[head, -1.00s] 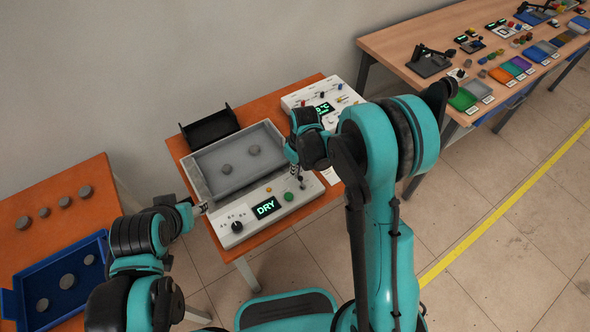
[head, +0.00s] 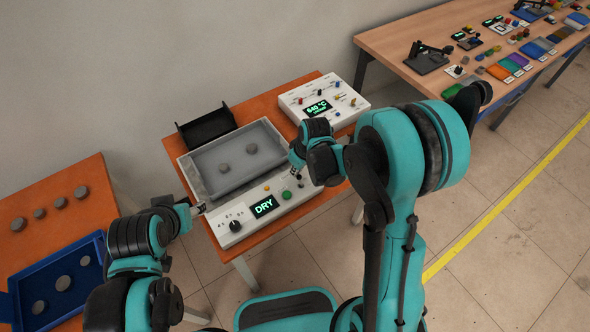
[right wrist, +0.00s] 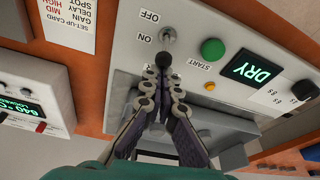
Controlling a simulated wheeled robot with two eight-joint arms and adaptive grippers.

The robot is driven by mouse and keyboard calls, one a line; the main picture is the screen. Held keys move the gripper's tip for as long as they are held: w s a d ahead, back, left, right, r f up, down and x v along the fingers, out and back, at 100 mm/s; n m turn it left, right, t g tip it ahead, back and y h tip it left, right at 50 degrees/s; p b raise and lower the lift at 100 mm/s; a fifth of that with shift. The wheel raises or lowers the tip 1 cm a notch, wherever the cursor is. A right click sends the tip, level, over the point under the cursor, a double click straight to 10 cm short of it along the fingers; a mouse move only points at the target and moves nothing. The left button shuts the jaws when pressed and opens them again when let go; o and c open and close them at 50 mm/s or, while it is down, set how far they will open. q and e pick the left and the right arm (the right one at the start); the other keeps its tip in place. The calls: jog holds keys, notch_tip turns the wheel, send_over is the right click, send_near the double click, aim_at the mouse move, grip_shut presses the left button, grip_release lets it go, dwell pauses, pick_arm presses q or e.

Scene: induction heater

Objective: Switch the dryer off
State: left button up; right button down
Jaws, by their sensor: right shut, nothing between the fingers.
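The dryer (head: 211,228) is a white box with a grey tray on top and a lit display (head: 264,206) reading DRY. In the right wrist view its toggle switch (right wrist: 167,42) stands between the labels OFF and ON. The black-tipped lever leans toward ON. My right gripper (right wrist: 160,76) is shut and empty, its fingertips right by the lever tip; contact cannot be told. In the head view this gripper (head: 297,174) is over the right end of the dryer's front panel. My left gripper (head: 198,209) is beside the panel's left end, its fingers too small to read.
A green START button (right wrist: 212,50) and a black knob (right wrist: 303,90) share the panel. A white unit (head: 345,112) reading 640 °C stands behind to the right. A black holder (head: 207,127) is behind the tray. A blue tray (head: 20,290) is at left.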

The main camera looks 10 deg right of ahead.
jog(key=shift+s+d+t+y+b, duration=0.3)
jog(key=shift+s+t+y+b, duration=0.3)
jog(key=shift+t, duration=0.5)
jog(key=shift+s+d+r, duration=0.1)
jog(key=shift+s+r, duration=0.15)
jog(key=shift+s, duration=0.15)
jog(key=shift+r+p, duration=0.45)
jog(key=shift+r, duration=0.4)
jog(key=shift+w, duration=0.1)
